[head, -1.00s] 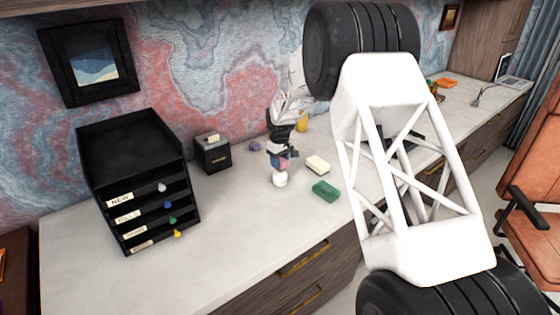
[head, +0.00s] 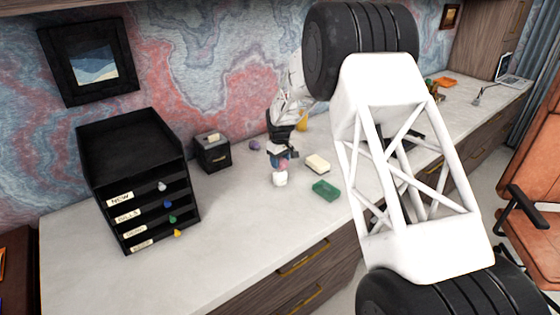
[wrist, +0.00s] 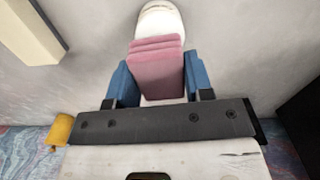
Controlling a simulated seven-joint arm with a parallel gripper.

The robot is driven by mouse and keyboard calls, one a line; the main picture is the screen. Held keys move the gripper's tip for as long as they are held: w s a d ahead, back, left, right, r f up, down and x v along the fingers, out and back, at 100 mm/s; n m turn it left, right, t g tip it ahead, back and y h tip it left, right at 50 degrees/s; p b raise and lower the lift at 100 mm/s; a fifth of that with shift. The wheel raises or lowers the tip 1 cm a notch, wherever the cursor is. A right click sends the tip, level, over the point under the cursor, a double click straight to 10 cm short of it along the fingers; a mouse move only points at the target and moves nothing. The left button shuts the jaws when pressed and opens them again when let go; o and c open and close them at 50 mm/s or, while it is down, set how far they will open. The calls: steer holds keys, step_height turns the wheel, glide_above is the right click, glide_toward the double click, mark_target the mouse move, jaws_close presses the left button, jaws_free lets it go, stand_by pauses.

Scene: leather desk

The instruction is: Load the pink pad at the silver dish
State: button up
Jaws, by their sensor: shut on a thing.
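The pink pad (wrist: 158,67) is held between the blue fingers of my gripper (wrist: 155,80) in the wrist view. In the head view, my gripper (head: 283,158) is small, with a bit of the pink pad (head: 284,166) showing below it. A pale, rounded thing (head: 280,179), which may be the silver dish, stands on the desk just under the pad. It also shows in the wrist view (wrist: 161,18), partly hidden behind the pad. I cannot tell whether the pad touches it.
A cream block (head: 318,164) and a green block (head: 326,190) lie close to the right. A purple thing (head: 255,145) and a yellow one (head: 302,124) are behind. A black box (head: 212,153) and black drawer unit (head: 145,180) stand left. The front left desk is clear.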

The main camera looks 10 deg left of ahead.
mark_target(281, 159)
steer(key=shift+f, duration=0.7)
stand_by(1.3)
steer(key=shift+r, duration=3.55)
steer(key=shift+d, duration=0.1)
steer(key=d+f+m, duration=0.3)
steer(key=d+m, duration=0.1)
steer(key=d, duration=0.6)
steer(key=d+f+m, duration=0.3)
steer(key=d+m, duration=0.2)
steer(key=d, duration=0.6)
steer(key=d+f+m, duration=0.3)
steer(key=d+m, duration=0.1)
steer(key=d, duration=0.6)
steer(key=shift+w+d+f, duration=0.1)
steer(key=shift+d+f, duration=0.15)
steer(key=shift+f, duration=0.05)
